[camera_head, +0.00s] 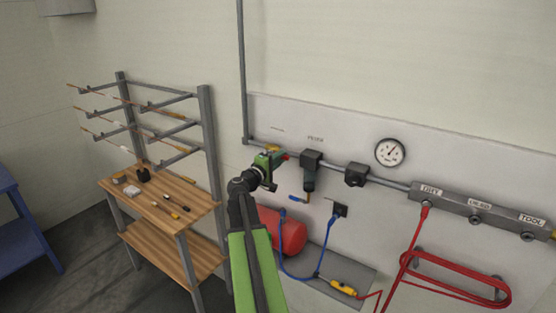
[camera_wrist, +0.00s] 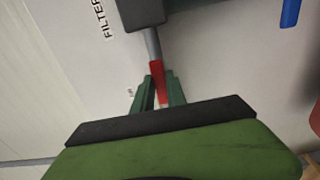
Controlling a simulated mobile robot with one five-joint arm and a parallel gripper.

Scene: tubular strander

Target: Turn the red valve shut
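The red valve's lever (camera_wrist: 155,72) shows in the wrist view, running between the two green fingers of my gripper (camera_wrist: 159,82). A small red part (camera_head: 285,156) shows in the head view, just right of my gripper (camera_head: 268,168) and near the wall pipe. The fingers lie close on both sides of the lever. I cannot tell whether they press on it or stand slightly apart. My gripper hides most of the valve body in the head view.
The dark filter block (camera_head: 311,159) is right of my gripper, with a blue lever (camera_head: 295,198) below. A red tank (camera_head: 291,232), blue hose (camera_head: 300,278) and pressure gauge (camera_head: 390,152) are nearby. A wooden workbench (camera_head: 150,205) stands left.

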